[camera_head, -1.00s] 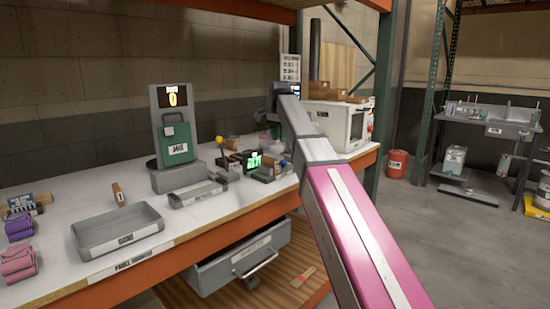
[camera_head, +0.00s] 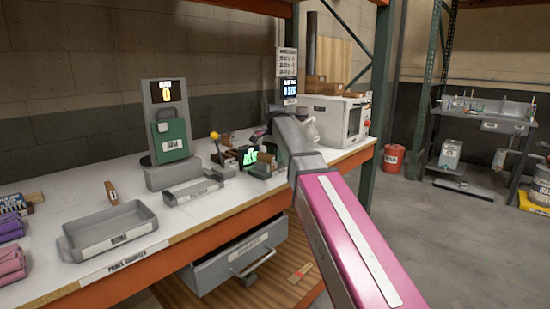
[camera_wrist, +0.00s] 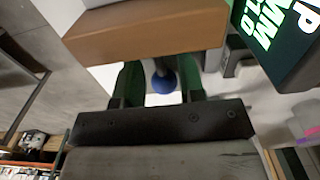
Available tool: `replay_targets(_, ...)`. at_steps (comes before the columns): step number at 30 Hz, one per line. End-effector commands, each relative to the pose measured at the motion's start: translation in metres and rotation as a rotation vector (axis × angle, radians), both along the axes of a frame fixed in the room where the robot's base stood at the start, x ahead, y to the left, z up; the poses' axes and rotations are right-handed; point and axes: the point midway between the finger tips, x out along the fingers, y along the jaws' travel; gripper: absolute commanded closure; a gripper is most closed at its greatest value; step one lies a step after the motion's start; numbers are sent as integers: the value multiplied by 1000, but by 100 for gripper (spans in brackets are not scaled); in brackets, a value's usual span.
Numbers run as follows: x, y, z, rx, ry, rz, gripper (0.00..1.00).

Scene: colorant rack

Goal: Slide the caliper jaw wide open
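The caliper's dark display with green text (camera_head: 249,157) stands on the bench, just left of my arm's end. In the wrist view the display (camera_wrist: 278,30) is at the upper right, close up. A blue ball knob (camera_wrist: 163,82) is near the middle of the wrist view. My gripper (camera_wrist: 160,76) has its two green fingers apart, one on each side of the knob. A gap shows on the knob's left; contact on the right is unclear. A brown block (camera_wrist: 145,32) lies just beyond the fingers. My arm hides the fingers and knob in the head view.
A yellow-knobbed lever (camera_head: 214,136) and a grey tray (camera_head: 193,191) stand left of the caliper. A larger shallow tray (camera_head: 112,230) is further left. A white oven-like box (camera_head: 335,118) is behind my arm, to the right. An open drawer (camera_head: 240,258) hangs below the bench.

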Motion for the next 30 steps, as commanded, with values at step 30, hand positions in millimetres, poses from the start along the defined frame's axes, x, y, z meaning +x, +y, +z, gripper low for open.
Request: replay_targets(30, 29, -28, -2, -1, -3, -1, 100)
